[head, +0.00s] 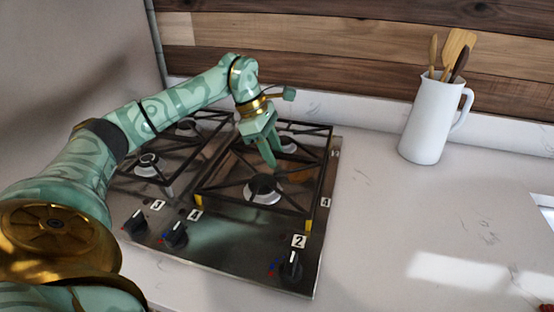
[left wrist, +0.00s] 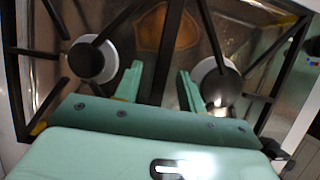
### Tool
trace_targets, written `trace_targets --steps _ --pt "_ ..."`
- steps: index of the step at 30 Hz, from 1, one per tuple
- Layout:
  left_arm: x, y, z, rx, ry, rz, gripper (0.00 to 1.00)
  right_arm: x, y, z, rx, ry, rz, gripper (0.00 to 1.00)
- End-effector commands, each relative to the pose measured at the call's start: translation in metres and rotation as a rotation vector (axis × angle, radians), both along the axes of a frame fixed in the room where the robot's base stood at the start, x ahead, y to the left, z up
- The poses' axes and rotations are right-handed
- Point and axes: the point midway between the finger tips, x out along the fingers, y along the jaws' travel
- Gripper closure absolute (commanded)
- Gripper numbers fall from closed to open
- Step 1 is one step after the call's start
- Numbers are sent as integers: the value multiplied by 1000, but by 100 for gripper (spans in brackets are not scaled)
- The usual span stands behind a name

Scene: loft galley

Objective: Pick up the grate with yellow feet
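The black grate with yellow feet (head: 321,172) sits on the right half of the steel hob, over two burners. Yellow shows at its front corners. My left gripper (head: 271,160) is over the middle of this grate, pointing down. In the left wrist view, the fingers of my left gripper (left wrist: 158,84) are apart, with a dark bar of the grate (left wrist: 172,45) running between them. The fingers do not visibly press on the bar, and their exact height against it is hard to tell. My right gripper is not in view.
A second black grate (head: 172,185) lies on the hob's left half. Black knobs (head: 291,262) line the hob's front. A white jug (head: 425,125) with wooden utensils stands at the back right. The counter right of the hob is mostly clear. A wood-plank wall (head: 350,50) is behind.

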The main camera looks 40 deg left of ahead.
Motion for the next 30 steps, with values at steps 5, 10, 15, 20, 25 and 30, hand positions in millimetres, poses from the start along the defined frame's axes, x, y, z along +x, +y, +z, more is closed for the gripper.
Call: trace_targets --steps 5,10,15,20,25,30 --pt "3 -5 -14 -1 0 0 60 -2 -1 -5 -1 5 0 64" --pt "3 -5 -12 0 -1 0 71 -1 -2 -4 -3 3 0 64" --pt "2 -5 -12 0 -1 0 100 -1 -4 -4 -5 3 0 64" --pt "3 -5 -11 -1 -3 0 100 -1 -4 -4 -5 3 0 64" --pt "3 -5 -8 0 -4 0 100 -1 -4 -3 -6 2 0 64" --pt "3 -5 12 -1 -9 0 100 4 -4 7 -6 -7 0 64"
